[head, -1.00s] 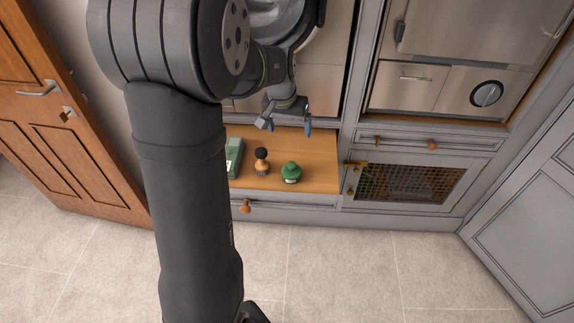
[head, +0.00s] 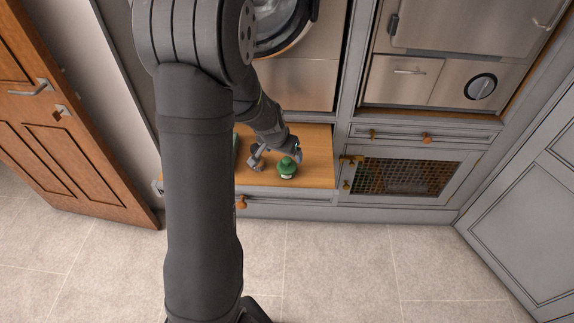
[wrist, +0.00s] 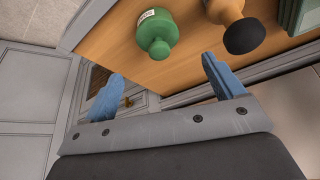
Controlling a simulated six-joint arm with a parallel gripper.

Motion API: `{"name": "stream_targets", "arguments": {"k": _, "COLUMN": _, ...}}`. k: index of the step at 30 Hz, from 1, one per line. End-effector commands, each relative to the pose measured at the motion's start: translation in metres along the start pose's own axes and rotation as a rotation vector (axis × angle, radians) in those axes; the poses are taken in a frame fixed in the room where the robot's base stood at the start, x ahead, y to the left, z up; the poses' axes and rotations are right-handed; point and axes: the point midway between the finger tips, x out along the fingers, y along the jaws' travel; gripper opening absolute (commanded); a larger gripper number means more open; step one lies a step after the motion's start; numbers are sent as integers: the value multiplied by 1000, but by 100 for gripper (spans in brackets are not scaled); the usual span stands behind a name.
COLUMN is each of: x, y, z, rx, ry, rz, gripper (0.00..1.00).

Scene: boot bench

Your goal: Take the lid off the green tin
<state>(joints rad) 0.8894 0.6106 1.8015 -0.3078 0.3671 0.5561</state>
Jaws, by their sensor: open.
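The green tin (head: 287,169) stands upright on the wooden bench top, with its knobbed green lid on it. In the wrist view the green tin (wrist: 156,32) shows at the top, with a pale label on its side, ahead of the fingers. My gripper (head: 277,158) is low over the bench, close behind the tin in the head view. In the wrist view my gripper (wrist: 162,90) has its two blue fingertips wide apart with nothing between them. The fingers do not appear to touch the tin.
A brush with a wooden handle and dark tip (wrist: 243,34) stands beside the tin. Green box-like things (wrist: 298,16) are beyond it. The wooden bench top (head: 318,165) is clear to the tin's right in the head view. A mesh-front cabinet (head: 405,175) adjoins the bench.

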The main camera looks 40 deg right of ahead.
Motion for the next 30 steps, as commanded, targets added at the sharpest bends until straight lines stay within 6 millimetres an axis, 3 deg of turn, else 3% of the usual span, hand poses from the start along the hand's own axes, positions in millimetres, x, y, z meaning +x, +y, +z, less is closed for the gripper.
{"name": "stream_targets", "arguments": {"k": 4, "x": 19, "y": 0, "z": 0, "rx": 1, "ry": -1, "rz": 1, "gripper": 86}}
{"name": "stream_targets", "arguments": {"k": 13, "x": 36, "y": 0, "z": 1, "rx": -1, "ry": -2, "rz": 1, "gripper": 86}}
{"name": "stream_targets", "arguments": {"k": 21, "x": 70, "y": 1, "z": 3, "rx": 1, "ry": -2, "rz": 0, "gripper": 86}}
{"name": "stream_targets", "arguments": {"k": 30, "x": 78, "y": 1, "z": 2, "rx": 0, "ry": 0, "rz": -1, "gripper": 86}}
